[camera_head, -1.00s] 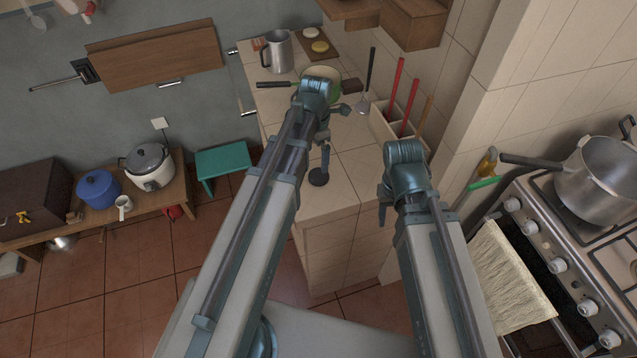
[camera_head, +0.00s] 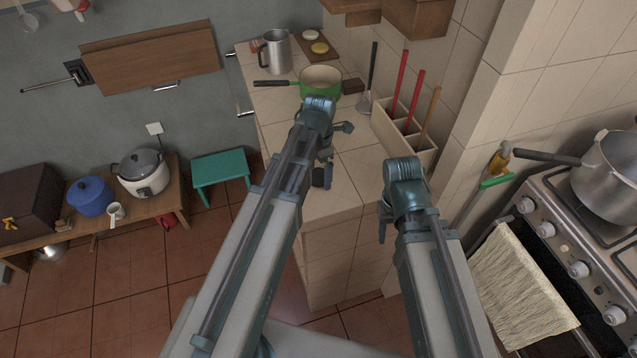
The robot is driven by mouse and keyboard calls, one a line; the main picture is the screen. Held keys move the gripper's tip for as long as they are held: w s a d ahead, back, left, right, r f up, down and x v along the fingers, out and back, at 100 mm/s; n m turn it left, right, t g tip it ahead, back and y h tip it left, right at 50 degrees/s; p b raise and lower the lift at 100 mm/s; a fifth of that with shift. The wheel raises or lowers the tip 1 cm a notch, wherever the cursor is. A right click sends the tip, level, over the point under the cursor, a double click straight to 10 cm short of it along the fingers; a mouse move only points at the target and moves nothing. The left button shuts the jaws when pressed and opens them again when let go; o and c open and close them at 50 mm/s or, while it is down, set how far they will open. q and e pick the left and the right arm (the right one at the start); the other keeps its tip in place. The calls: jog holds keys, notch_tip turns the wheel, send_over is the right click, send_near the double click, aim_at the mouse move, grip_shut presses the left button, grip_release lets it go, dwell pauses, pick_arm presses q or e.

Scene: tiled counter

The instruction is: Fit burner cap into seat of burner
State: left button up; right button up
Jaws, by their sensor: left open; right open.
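My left gripper (camera_head: 324,176) hangs below its wrist over the near end of the tiled counter (camera_head: 345,205). A small dark piece shows at its tip; I cannot tell whether it is a finger or a round part on the counter. My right gripper (camera_head: 384,224) is mostly hidden behind its own wrist, to the right of the counter's near end. Both grippers are open. The stove (camera_head: 561,252) stands at the right, cut by the picture edge. I cannot make out a burner seat on it, and no burner cap is clearly visible.
A large pot (camera_head: 605,175) stands on the stove, and a towel (camera_head: 520,295) hangs in front. On the counter are a green pan (camera_head: 320,82), a metal jug (camera_head: 274,52) and a utensil box (camera_head: 400,142). A green stool (camera_head: 220,168) stands left; floor between is open.

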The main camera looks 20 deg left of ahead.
pick_arm(q)
jog(key=shift+c, duration=0.3)
jog(key=c, duration=1.2)
jog(key=shift+c, duration=0.2)
